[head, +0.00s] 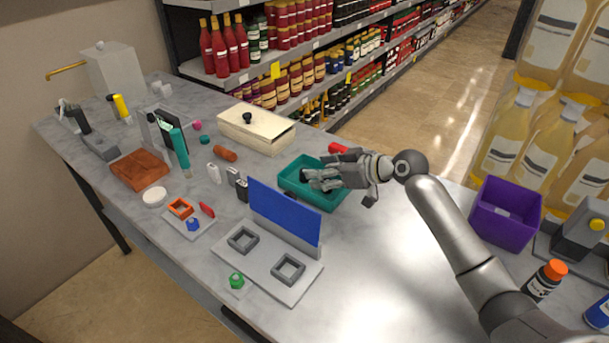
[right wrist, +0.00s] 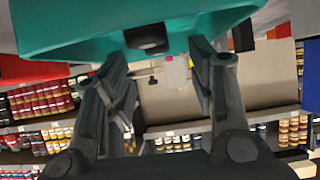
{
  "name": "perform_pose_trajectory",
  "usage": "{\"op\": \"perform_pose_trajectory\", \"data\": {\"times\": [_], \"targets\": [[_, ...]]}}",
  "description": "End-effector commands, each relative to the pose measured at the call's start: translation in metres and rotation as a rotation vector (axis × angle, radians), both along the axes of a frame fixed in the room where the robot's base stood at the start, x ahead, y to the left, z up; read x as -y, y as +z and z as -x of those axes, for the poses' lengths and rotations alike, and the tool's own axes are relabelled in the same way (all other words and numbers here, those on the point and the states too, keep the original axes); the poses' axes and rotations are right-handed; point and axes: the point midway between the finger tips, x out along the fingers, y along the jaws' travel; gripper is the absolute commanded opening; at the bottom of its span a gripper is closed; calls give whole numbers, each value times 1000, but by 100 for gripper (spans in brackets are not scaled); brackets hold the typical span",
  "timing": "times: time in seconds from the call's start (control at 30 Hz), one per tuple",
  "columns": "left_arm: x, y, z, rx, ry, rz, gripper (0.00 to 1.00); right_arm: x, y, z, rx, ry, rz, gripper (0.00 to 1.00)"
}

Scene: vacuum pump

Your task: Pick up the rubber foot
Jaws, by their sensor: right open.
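The likely rubber foot is a small black block (right wrist: 147,38) in the teal tray (right wrist: 75,42) in the right wrist view. In the head view the teal tray (head: 308,198) stands on the table behind the blue panel, and the block is mostly hidden by my fingers. My right gripper (head: 316,179) reaches over the tray from the right. In the right wrist view its fingers (right wrist: 160,60) are apart, with the black block beyond and between the tips; I cannot tell if they touch it. My left gripper is not in view.
A blue upright panel (head: 285,213) on a grey base stands in front of the tray. A cream box (head: 257,130) is behind it. A red object (head: 338,149) lies beside the tray's far edge. A purple bin (head: 504,212) is at the right.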

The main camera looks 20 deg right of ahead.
Motion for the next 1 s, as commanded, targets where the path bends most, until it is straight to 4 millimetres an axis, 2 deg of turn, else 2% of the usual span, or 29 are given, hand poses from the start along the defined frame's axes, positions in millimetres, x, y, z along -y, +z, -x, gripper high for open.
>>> {"op": "perform_pose_trajectory", "data": {"times": [0.5, 0.8, 0.87, 1.0], "targets": [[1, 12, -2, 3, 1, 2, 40, -25, -21, -37, 1, -2, -1, 51], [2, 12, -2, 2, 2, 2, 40, -27, -25, -40, 1, -2, 3, 51], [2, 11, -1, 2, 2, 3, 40, -27, -25, -40, 1, -2, 2, 46], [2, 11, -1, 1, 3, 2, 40, -27, -25, -40, 1, -2, 2, 28]]}}
